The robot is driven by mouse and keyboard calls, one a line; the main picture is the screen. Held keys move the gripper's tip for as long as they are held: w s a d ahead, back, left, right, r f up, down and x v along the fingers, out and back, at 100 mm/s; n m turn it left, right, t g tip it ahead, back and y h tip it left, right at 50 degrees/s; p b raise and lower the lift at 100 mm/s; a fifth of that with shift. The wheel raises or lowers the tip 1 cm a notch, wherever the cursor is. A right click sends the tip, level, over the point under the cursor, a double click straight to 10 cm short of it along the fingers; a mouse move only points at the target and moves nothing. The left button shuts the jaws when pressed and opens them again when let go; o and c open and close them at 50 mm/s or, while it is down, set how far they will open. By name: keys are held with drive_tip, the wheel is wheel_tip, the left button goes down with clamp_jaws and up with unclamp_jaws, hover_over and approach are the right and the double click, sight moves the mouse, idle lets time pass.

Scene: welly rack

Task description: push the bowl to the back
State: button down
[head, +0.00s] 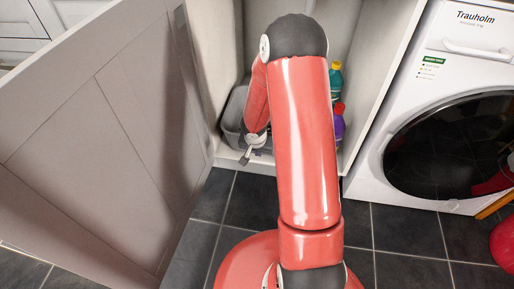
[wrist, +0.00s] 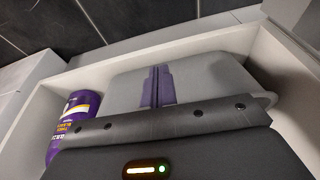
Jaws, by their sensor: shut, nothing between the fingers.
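The bowl is a grey plastic basin (head: 232,118) on the cupboard floor, at the left inside the open cupboard. My arm hides much of it in the head view. In the wrist view the bowl (wrist: 205,72) lies behind my fingers, partly covered by the gripper body. My gripper (head: 245,159) points down at the bowl's front side, near the cupboard's front edge. Its fingers (wrist: 157,86) are together with nothing between them. I cannot tell whether they touch the bowl.
A purple bottle (head: 338,123) and a teal bottle (head: 335,80) stand at the cupboard's right. The purple one shows in the wrist view (wrist: 76,118). The open cupboard door (head: 105,130) is at left, a washing machine (head: 440,130) at right. Dark floor tiles lie in front.

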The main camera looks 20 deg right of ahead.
drive_tip(key=shift+w+d+f+p, duration=0.7)
drive_tip(key=shift+w+f, duration=0.2)
drive_tip(key=shift+w, duration=0.15)
drive_tip(key=shift+w+d+f+p, duration=0.55)
drive_tip(key=shift+w+d+f, duration=0.25)
drive_tip(key=shift+w+f, duration=0.15)
drive_tip(key=shift+w, duration=0.1)
